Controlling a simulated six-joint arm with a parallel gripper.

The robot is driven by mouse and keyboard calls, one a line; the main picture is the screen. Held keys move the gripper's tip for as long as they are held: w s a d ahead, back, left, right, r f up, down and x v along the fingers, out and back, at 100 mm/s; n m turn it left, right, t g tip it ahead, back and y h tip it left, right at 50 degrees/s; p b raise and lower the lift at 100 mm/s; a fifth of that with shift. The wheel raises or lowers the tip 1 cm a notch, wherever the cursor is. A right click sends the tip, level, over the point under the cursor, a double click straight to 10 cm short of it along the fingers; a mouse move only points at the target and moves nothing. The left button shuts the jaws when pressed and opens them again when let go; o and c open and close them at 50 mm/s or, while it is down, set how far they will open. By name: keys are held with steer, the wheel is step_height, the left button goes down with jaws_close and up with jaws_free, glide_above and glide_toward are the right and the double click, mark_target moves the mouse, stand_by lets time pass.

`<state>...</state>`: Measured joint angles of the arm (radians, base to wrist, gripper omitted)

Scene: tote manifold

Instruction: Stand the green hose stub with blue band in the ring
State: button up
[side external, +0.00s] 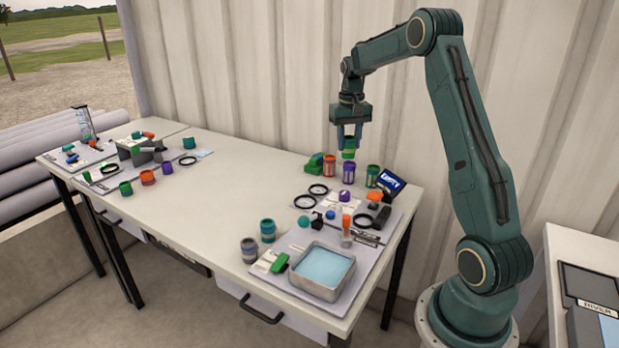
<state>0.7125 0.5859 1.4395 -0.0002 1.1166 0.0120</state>
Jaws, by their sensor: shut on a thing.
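My gripper (349,145) is above the back right of the long table, pointing down. It is shut on a green hose stub (349,153), held upright above the table. The fingers cover part of the stub, and I cannot make out a blue band at this size. Several black rings lie flat: one ring (318,189) and another ring (306,202) are below and left of the gripper. A third ring (363,221) is further forward on the right. Others lie at the left, including one ring (188,160). I cannot tell which ring is meant.
A metal tray (321,271) of blue liquid is at the front right. The table's middle is clear.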

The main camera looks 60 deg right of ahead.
steer(key=w+d+f, duration=0.4)
steer(key=w+f, duration=0.5)
steer(key=w, duration=0.3)
steer(key=shift+d+f, duration=0.2)
steer(key=shift+f, duration=0.1)
steer(key=shift+f, duration=0.25)
steer(key=shift+f, duration=3.7)
steer(key=o, duration=1.1)
steer(key=shift+o, duration=0.2)
